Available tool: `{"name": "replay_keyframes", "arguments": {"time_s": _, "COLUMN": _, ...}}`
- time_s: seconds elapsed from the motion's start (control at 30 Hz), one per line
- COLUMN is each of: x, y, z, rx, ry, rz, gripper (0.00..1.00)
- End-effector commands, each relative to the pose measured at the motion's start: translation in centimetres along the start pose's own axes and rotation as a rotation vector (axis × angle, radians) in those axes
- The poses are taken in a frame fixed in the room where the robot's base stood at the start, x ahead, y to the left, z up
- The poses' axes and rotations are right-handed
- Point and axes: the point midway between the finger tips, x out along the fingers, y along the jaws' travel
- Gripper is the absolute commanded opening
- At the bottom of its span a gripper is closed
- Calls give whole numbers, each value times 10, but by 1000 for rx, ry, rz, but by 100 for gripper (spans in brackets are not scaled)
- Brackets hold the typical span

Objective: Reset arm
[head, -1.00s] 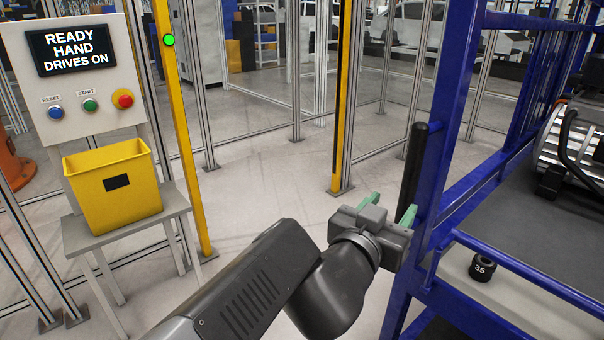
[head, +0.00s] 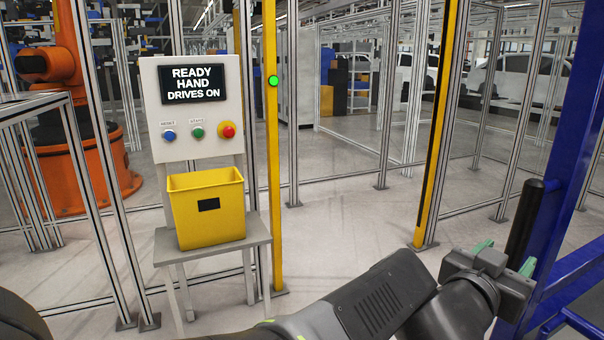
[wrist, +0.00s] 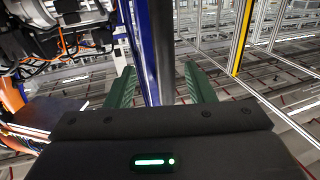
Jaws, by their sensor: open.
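My gripper (head: 505,258) is at the lower right of the head view, at the end of my dark grey arm, beside the blue rack post. Its two green fingers are apart. In the wrist view the fingers (wrist: 163,88) are spread. The blue post (wrist: 152,50) shows beyond and between them; I cannot tell how close it is. Nothing is seen held.
The blue rack (head: 575,170) with a black upright bar (head: 523,220) stands at right. A control panel (head: 200,110) reads "READY HAND DRIVES ON". A yellow bin (head: 207,228) sits on a grey stand (head: 262,236). An orange robot (head: 85,165) is behind fencing. Floor between yellow posts is clear.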

Motion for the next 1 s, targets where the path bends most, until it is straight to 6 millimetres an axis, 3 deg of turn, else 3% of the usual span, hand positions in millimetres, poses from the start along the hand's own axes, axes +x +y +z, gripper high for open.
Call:
{"name": "replay_keyframes", "arguments": {"time_s": 0.5, "x": 72, "y": -1, "z": 2, "rx": 2, "ry": -2, "rz": -2, "gripper": 49}}
{"name": "replay_keyframes", "arguments": {"time_s": 0.7, "x": 86, "y": -2, "z": 0, "rx": 2, "ry": -1, "rz": -3, "gripper": 49}}
{"name": "replay_keyframes", "arguments": {"time_s": 1.0, "x": 90, "y": -2, "z": 0, "rx": 2, "ry": 0, "rz": -4, "gripper": 49}}
